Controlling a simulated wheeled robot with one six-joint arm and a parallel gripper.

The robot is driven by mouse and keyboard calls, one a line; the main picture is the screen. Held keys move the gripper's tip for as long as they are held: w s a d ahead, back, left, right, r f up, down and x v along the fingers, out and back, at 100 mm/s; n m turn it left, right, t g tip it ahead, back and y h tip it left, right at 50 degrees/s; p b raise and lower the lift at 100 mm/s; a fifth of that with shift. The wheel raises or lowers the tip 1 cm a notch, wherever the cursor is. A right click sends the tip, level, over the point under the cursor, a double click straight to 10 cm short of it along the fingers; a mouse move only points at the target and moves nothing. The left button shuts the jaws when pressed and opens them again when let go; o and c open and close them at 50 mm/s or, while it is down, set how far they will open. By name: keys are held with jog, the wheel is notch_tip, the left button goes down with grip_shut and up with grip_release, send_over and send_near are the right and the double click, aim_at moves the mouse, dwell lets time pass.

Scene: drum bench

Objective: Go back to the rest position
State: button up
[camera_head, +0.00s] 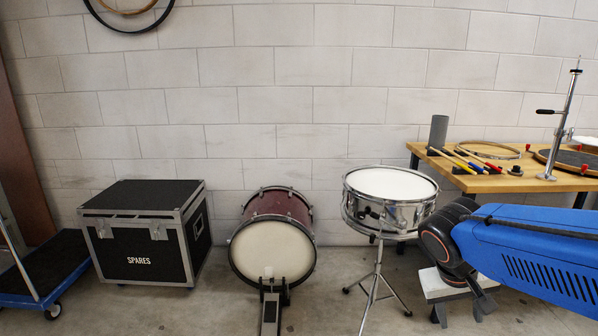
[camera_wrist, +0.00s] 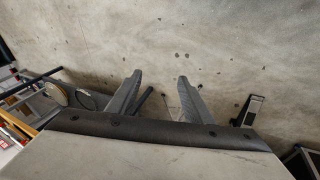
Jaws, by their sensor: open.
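My gripper (camera_head: 462,311) is at the right of the head view, below the blue arm link, in front of the bench and to the right of the snare stand. Nothing is held. A chrome snare drum (camera_head: 366,212) with a white head stands on a tripod stand to the left of my wrist, and my arm hides part of the bench side behind it.
A wooden bench (camera_head: 471,182) holds tools, hoops and a metal post (camera_head: 565,110). A maroon bass drum (camera_head: 270,217) with a pedal (camera_head: 270,313), a black SPARES case (camera_head: 158,257) and a blue trolley (camera_head: 46,267) stand leftward. In the wrist view, floor (camera_wrist: 190,30) is mostly clear.

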jog(key=s+a+n+t+y, duration=0.1)
jog(key=s+a+t+y, duration=0.1)
jog(key=s+a+y, duration=0.2)
jog(key=s, duration=0.3)
jog(key=shift+s+a+r+t, duration=0.15)
jog(key=shift+s+r+t, duration=0.15)
jog(key=shift+s+t, duration=0.1)
dwell(0.6)
